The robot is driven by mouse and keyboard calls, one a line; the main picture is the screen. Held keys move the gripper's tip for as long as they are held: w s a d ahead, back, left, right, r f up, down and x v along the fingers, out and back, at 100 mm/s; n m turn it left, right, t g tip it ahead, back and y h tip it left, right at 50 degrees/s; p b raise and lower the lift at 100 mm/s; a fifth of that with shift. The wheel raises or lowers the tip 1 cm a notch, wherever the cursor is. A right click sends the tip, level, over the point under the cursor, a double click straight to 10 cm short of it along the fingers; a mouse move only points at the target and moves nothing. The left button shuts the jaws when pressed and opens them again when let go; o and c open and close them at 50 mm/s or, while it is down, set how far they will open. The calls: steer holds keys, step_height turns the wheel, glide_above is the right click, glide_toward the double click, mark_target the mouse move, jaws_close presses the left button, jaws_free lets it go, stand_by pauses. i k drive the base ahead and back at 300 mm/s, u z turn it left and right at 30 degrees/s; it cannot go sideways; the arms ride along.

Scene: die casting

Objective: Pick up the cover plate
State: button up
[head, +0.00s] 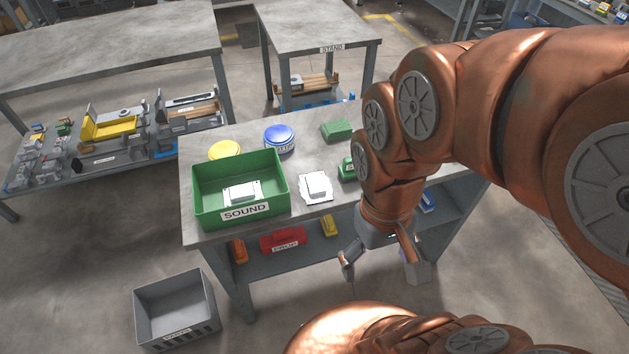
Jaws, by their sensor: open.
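A pale metal plate-like casting with a raised block and ragged edges (316,188) lies on the grey workbench (300,222), right of a green bin labelled SOUND (206,208). A similar pale casting (242,191) lies inside that bin. I cannot tell which of the two is the cover plate. My gripper (384,270) is open and points down, right of and nearer than the loose casting. It looks empty and touches neither casting. My arm hides the right part of the bench top.
A yellow round container (225,150), a blue-lidded one (279,138) and a green block (337,130) stand behind. Another green object (347,169) stands close to my arm. A grey crate (176,308) sits on the floor. The bench shelf holds a red box (282,241).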

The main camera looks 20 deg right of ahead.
mark_target(314, 187)
steer(key=u, duration=3)
steer(key=k, duration=1.2)
steer(key=z, duration=0.55)
